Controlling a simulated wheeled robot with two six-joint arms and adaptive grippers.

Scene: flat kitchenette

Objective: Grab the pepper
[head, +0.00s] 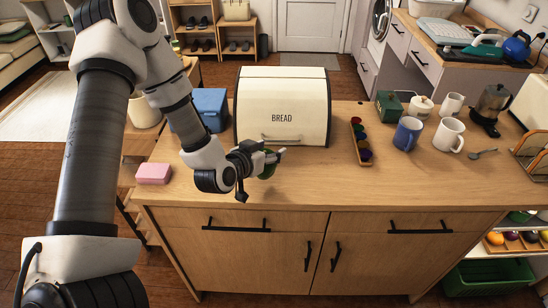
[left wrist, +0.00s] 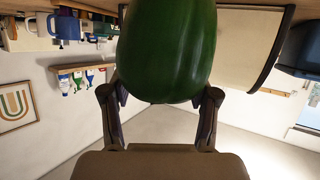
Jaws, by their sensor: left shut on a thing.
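The pepper (left wrist: 168,50) is large, dark green and glossy in the left wrist view, between the two fingers of my left gripper (left wrist: 160,98). In the head view, my left gripper (head: 272,156) is over the counter in front of the bread box. Part of the green pepper (head: 268,168) shows there behind and below the fingers, the rest hidden by the gripper. The gripper is shut on the pepper. Whether the pepper touches the counter is hard to tell. My right gripper is in neither view.
The bread box (head: 284,100) stands just behind my left gripper. A pink sponge (head: 154,173) lies at the counter's left edge. To the right are a pod rack (head: 361,140), a blue mug (head: 407,133) and a white mug (head: 448,134). The counter's front middle is clear.

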